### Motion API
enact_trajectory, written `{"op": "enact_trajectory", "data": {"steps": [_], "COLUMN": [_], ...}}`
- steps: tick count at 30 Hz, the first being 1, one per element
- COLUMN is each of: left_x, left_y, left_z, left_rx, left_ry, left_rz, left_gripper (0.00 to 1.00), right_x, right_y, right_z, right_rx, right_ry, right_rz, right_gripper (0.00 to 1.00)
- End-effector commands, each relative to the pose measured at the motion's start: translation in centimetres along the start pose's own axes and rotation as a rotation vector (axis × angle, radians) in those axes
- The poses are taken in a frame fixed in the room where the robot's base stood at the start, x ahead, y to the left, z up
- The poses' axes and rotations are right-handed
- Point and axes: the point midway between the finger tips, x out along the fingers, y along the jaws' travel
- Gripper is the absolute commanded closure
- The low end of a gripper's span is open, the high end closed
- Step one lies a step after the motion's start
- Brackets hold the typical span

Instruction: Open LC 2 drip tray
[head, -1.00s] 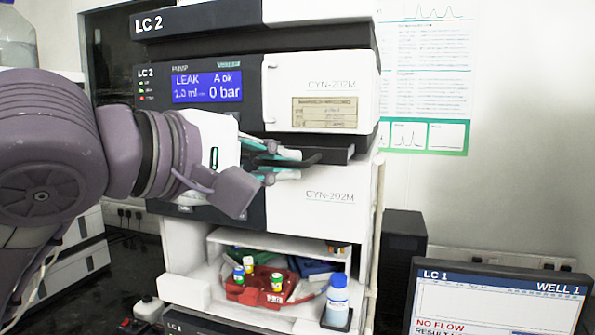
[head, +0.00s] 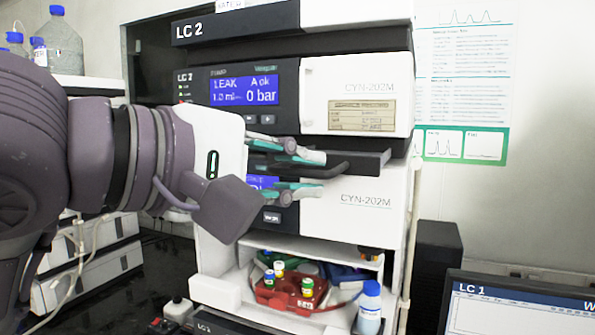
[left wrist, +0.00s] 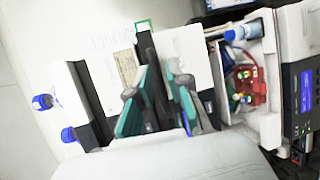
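The LC 2 drip tray (head: 365,160) is a dark, flat tray between the pump module and the white-fronted module below it, and its front stands out from the stack. A dark handle (head: 322,172) reaches left from it. My left gripper (head: 306,174) comes in from the left, its teal and grey fingers apart, one above and one below the handle. I see a gap, so it does not look gripped. The left wrist view shows the spread fingers (left wrist: 160,98) with dark parts between them; contact is unclear there. My right gripper is out of view.
The LC 2 pump display (head: 244,90) reads LEAK and 0 bar. Below, an open bay holds a red vial rack (head: 290,293) and a blue-capped bottle (head: 370,308). An LC 1 monitor (head: 520,305) stands at lower right. Space before the white wall is free.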

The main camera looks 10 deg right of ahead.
Motion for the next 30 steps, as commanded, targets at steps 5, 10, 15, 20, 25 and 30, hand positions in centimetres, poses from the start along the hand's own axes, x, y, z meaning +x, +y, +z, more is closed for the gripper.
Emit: {"op": "enact_trajectory", "data": {"steps": [5, 10, 15, 20, 25, 30], "left_x": [-2.1, -5.7, -9.1, -11.1, -11.9, -11.9], "left_y": [0.1, 0.1, 0.1, 0.0, 0.0, 0.0], "left_z": [0.0, -0.1, -0.1, -0.1, 0.0, 0.0], "left_rx": [0.001, 0.003, 0.003, 0.0, 0.0, 0.0], "left_ry": [0.001, 0.003, 0.004, 0.002, 0.001, 0.001], "left_rz": [0.004, 0.005, 0.004, 0.002, 0.0, 0.0], "left_gripper": [0.82, 0.82, 0.82, 0.82, 0.82, 0.82], "right_x": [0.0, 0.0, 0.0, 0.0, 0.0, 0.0], "right_y": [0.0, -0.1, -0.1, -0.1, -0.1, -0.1], "right_z": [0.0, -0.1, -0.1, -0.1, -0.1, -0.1], "right_rx": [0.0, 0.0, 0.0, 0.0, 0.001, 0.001], "right_ry": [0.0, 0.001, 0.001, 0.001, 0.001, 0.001], "right_rz": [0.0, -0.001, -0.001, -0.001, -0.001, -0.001], "right_gripper": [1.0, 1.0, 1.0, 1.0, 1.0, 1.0]}}
